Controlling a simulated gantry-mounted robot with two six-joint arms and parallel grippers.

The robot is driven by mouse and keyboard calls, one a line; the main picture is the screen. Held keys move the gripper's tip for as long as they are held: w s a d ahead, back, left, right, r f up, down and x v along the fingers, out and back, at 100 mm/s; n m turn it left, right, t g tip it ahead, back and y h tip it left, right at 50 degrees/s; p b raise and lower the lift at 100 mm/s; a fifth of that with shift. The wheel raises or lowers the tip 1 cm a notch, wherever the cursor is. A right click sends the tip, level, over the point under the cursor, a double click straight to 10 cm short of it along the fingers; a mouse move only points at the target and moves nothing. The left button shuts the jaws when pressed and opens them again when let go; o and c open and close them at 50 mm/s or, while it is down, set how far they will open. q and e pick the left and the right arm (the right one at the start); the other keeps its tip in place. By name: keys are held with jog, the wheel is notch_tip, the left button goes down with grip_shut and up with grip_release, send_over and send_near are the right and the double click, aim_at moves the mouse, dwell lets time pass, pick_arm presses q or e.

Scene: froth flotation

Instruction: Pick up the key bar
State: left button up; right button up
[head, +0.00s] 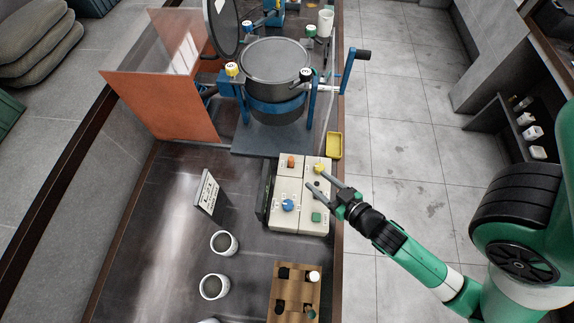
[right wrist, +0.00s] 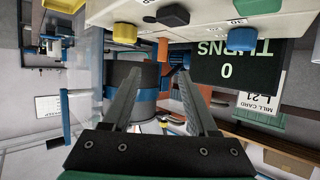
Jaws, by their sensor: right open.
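No part is clearly marked as the key bar, so I cannot tell which piece it is. A cream control box (head: 286,216) stands on the bench with an orange knob (head: 291,162), a yellow knob (head: 319,168), a blue knob (head: 288,205) and a green button (head: 316,217) on top. My right gripper (head: 316,181) reaches in from the right over the box's right edge, close to the yellow knob. Its fingers are apart with nothing between them. In the right wrist view the yellow knob (right wrist: 125,34) and a black knob (right wrist: 172,15) show beyond the open fingers (right wrist: 160,76). My left gripper is out of view.
A lidded vessel (head: 275,62) in a blue frame stands behind the box, beside an orange panel (head: 160,105). A yellow tray (head: 334,145) lies at the bench edge. A card (head: 208,195), white cups (head: 223,243) and a wooden block (head: 290,268) are nearer.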

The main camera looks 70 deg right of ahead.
send_near(293, 161)
jog(key=shift+w+d+f+p, duration=0.15)
jog(key=shift+w+d+f, duration=0.25)
jog(key=shift+w+f, duration=0.2)
jog(key=shift+w+d+f+p, duration=0.15)
jog(key=shift+w+d+f, duration=0.3)
jog(key=shift+w+f, duration=0.15)
jog(key=x, duration=0.4)
jog(key=shift+w+r, duration=0.35)
jog(key=shift+w, duration=0.05)
jog(key=shift+w+d+f, duration=0.15)
jog(key=shift+w+f, duration=0.05)
jog(key=shift+w, duration=0.15)
jog(key=shift+c, duration=0.2)
grip_shut()
